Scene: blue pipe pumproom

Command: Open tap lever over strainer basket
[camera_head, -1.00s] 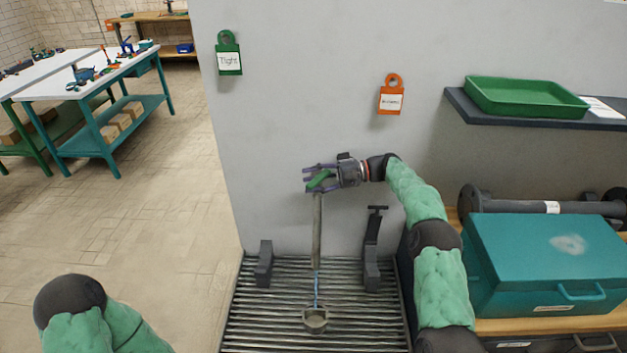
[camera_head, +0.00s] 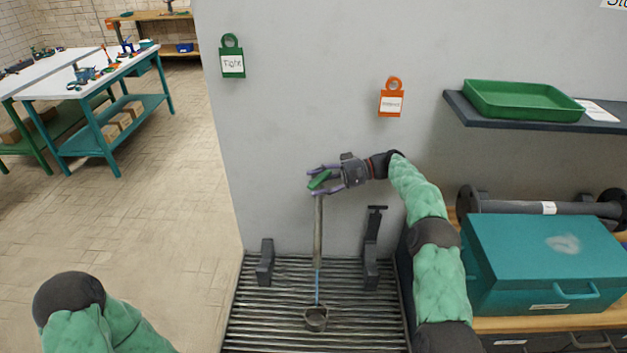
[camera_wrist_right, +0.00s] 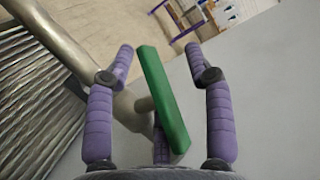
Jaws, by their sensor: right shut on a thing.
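The green tap lever (camera_head: 319,180) is at the top of an upright grey pipe (camera_head: 318,225). My right gripper (camera_head: 319,179) is around the lever and shut on it. In the right wrist view the lever (camera_wrist_right: 163,100) lies slanted between the purple fingers, with part of a finger hidden behind it. A thin blue stream (camera_head: 317,285) shows below the pipe, above the small round strainer basket (camera_head: 316,319). The basket sits on the slatted grate. Only part of my left arm shows at the lower left; its gripper is out of frame.
Dark brackets stand left (camera_head: 265,262) and right (camera_head: 371,255) of the pipe on the grate (camera_head: 260,325). A grey wall is close behind. A teal toolbox (camera_head: 545,255) and a shelf with a green tray (camera_head: 522,101) are at the right. Open floor lies left.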

